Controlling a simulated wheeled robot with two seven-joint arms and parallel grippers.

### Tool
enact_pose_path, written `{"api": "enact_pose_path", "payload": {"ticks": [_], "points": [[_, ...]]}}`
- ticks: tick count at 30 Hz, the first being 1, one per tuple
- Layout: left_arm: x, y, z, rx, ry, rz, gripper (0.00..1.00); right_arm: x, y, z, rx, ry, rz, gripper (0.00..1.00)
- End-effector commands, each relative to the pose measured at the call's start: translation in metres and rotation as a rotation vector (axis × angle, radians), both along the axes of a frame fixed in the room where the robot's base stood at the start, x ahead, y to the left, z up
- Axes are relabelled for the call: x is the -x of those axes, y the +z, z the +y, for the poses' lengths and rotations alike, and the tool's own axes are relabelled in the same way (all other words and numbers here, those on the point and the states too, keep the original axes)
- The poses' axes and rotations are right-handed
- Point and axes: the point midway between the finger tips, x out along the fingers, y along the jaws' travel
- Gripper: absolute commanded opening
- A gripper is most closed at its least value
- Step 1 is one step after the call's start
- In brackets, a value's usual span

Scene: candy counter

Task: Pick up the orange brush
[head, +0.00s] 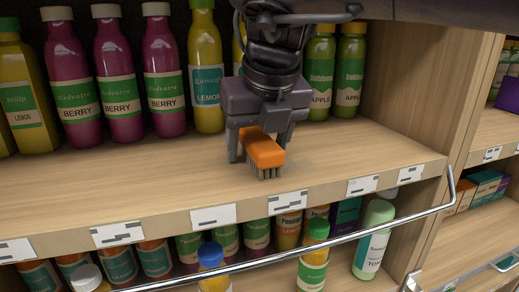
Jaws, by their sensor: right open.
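The orange brush (263,152) rests on the wooden shelf (180,175) near its front edge, with its grey bristles facing down. My right gripper (258,145) comes down from above and its fingers straddle the brush, one on the left and one at the right. The gripper is open, and I cannot tell whether a finger touches the brush. The gripper body hides part of the brush's far end. My left gripper is not in view.
Berry bottles (119,75) and lemon bottles (206,70) stand behind to the left. Apple bottles (349,70) stand behind to the right. A metal rail (330,241) runs in front of the lower shelf. The shelf is bare left and right of the brush.

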Motion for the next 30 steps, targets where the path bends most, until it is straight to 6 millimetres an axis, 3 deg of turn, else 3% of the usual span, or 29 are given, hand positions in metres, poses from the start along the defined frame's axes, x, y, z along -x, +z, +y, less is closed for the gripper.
{"api": "enact_pose_path", "payload": {"ticks": [7, 18, 30], "points": [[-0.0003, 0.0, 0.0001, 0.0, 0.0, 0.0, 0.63, 0.0002, 0.0001, 0.0001, 0.0, 0.0, 0.0, 0.62], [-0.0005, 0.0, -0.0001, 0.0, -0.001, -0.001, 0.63, 0.0002, 0.0001, 0.0, 0.0, 0.0, 0.0, 0.13], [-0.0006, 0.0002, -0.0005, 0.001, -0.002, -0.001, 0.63, 0.0003, 0.0071, 0.0003, 0.001, -0.001, -0.003, 0.12]]}}
